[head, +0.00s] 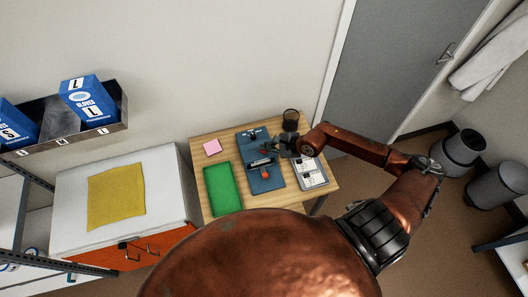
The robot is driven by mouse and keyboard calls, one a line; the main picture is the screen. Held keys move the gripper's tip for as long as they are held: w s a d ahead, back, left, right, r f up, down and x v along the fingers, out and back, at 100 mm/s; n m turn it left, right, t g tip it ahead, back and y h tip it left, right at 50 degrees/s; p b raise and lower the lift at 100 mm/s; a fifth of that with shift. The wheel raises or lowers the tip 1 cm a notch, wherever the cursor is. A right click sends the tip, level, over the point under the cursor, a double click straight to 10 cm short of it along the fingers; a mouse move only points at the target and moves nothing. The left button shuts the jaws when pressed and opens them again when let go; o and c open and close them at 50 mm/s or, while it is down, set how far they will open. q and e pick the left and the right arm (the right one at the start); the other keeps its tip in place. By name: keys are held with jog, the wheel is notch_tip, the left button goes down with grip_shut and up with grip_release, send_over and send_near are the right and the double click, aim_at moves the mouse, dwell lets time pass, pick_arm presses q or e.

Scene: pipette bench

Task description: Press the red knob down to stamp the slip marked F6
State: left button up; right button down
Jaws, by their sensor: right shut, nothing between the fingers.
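A blue board (266,181) lies on the wooden table, with a small dark stamping device (261,168) and a pale strip on it. No F6 marking is legible. A grey tray (316,182) with white printed pieces lies right of the board. My right gripper (283,150) is shut and empty, above the upper right edge of the blue board. I cannot tell whether it touches anything. My left gripper is out of view.
A green mat (222,188) and a pink pad (212,147) lie left of the board. A dark round-topped object (291,116) stands behind my right gripper. A white cabinet with a yellow cloth (116,196) stands left of the table.

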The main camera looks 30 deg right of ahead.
jog(key=shift+f, duration=0.25)
jog(key=shift+f+b, duration=1.3)
jog(key=shift+f, duration=0.1)
dwell(1.3)
jog(key=shift+r+p, duration=1.2)
jog(key=shift+r, duration=0.65)
notch_tip(320, 180, up, 6)
jog(key=p, duration=0.3)
jog(key=shift+p, duration=0.4)
